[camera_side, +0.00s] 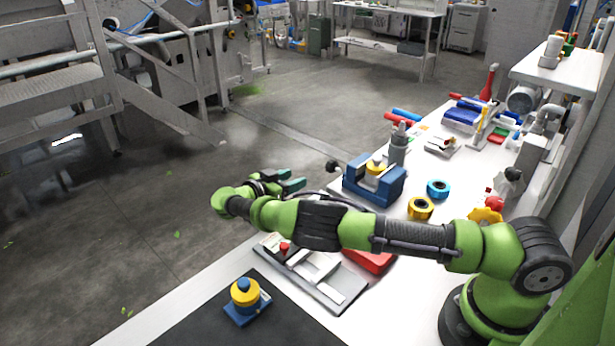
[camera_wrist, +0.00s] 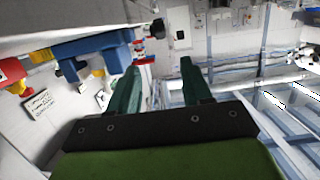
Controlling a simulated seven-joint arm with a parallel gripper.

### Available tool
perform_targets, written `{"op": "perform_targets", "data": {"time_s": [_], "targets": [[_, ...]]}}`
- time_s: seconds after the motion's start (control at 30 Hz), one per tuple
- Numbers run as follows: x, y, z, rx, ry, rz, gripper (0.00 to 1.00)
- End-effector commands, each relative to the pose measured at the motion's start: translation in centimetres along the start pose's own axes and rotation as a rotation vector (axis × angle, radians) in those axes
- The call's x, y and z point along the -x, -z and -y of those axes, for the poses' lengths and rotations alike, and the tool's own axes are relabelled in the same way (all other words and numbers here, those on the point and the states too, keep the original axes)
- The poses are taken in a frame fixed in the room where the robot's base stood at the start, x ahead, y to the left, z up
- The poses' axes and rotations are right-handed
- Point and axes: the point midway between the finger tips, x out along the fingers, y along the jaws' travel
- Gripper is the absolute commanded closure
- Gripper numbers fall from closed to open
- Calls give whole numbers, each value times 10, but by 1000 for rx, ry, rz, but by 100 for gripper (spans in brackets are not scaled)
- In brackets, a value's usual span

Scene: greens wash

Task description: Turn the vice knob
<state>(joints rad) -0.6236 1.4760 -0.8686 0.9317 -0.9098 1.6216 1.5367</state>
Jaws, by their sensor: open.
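The blue vice (camera_side: 375,185) stands on the white bench with a yellow round piece (camera_side: 376,167) between its jaws. Its black knob (camera_side: 332,166) sticks out at the left on a short shaft. My gripper (camera_side: 294,178) is a little left of and below the knob in the side view, apart from it and empty. In the wrist view the two green fingers of my gripper (camera_wrist: 160,75) are spread, with nothing between them. A blue body (camera_wrist: 95,47), which looks like the vice, is left of the fingers there.
Blue and yellow tape rolls (camera_side: 438,189) lie right of the vice. A grey bottle (camera_side: 398,148) stands behind it. A red box (camera_side: 368,261) and a grey tray (camera_side: 318,272) lie below my arm. A yellow-and-blue piece (camera_side: 245,293) sits on a dark mat. The space left of the bench is open.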

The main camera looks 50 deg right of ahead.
Motion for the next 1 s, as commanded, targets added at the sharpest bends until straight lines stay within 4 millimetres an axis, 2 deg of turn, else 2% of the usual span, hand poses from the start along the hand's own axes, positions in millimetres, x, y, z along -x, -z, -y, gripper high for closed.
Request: {"op": "perform_targets", "data": {"time_s": [0.4, 0.53, 0.67, 0.83, 1.0], "targets": [[5, 0, 0, 4, 0, 2, 51], [2, -2, 4, 93, -2, 52, 51], [-8, -8, 8, 332, -4, 169, 51], [-28, -13, 7, 723, 3, 346, 51], [-46, -10, 6, 1109, 94, 538, 51]]}}
